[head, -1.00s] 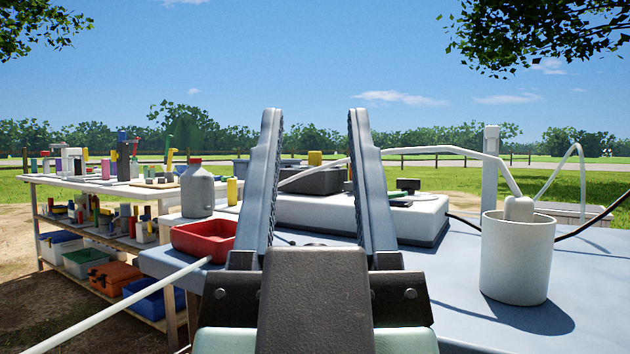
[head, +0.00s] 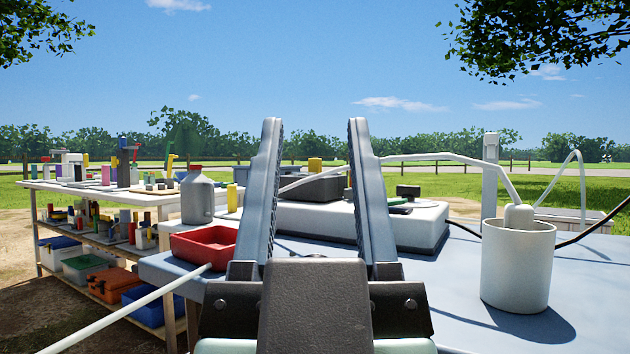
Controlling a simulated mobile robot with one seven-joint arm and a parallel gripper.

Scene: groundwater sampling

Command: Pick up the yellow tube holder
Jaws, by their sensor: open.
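My gripper (head: 314,122) is in the middle of the head view, its two long grey fingers pointing up and wide apart, with nothing between them. A small yellow cylinder (head: 314,164) shows in the gap between the fingers, farther off, on a dark grey box. A taller, thin yellow piece (head: 232,197) stands left of the left finger, beside a grey bottle. I cannot tell which of these yellow things is the tube holder. My gripper touches neither. My fingers and wrist hide part of the blue-grey table (head: 420,310).
A red tray (head: 203,262) and the grey bottle (head: 197,200) are left of my gripper. A white case (head: 420,225) lies beyond it. A white cup (head: 518,285) with a hose stands at right. A shelved bench (head: 90,187) with many items is at far left.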

